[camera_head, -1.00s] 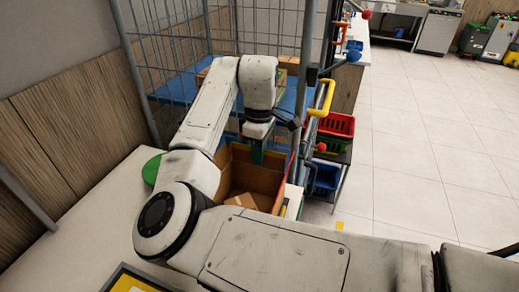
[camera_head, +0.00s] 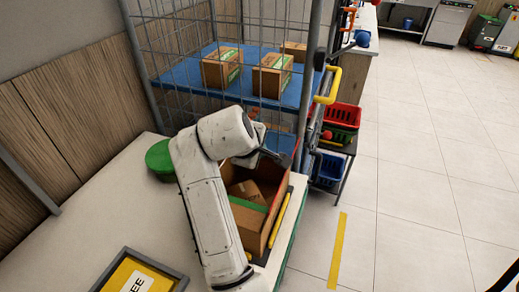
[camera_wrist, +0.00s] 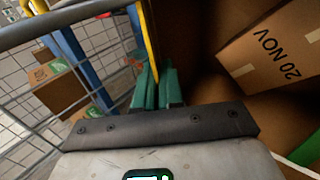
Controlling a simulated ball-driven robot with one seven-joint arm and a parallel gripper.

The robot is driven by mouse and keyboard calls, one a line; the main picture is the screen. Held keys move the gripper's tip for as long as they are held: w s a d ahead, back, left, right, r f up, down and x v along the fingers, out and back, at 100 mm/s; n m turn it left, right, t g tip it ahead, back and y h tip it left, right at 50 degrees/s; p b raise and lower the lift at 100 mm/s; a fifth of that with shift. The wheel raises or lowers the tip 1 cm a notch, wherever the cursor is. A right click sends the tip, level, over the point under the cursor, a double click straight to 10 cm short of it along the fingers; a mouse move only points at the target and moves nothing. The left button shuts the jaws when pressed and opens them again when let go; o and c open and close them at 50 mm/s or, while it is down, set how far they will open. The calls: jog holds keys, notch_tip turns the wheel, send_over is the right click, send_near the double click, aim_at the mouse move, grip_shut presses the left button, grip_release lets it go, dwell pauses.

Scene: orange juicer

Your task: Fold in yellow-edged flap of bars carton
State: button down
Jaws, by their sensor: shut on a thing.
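The bars carton (camera_head: 240,237) is a brown open box on the pale worktop, with smaller boxes (camera_head: 248,190) inside. The tips' exact contact is partly hidden.
A wire cage (camera_head: 175,60) with a blue shelf (camera_head: 205,92) and several boxes stands behind the carton. A green round thing (camera_head: 159,158) is at left. Red and blue bins (camera_head: 345,116) stand at right. The floor at right is clear.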

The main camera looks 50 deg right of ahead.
jog(key=shift+f, duration=0.1)
dwell(0.3)
jog(key=c, duration=1.3)
grip_release()
jog(key=shift+c, duration=0.2)
jog(key=shift+a, duration=0.1)
jog(key=v, duration=1)
jog(key=shift+s+a+b, duration=0.25)
jog(key=shift+a+b, duration=0.05)
jog(key=shift+a, duration=0.1)
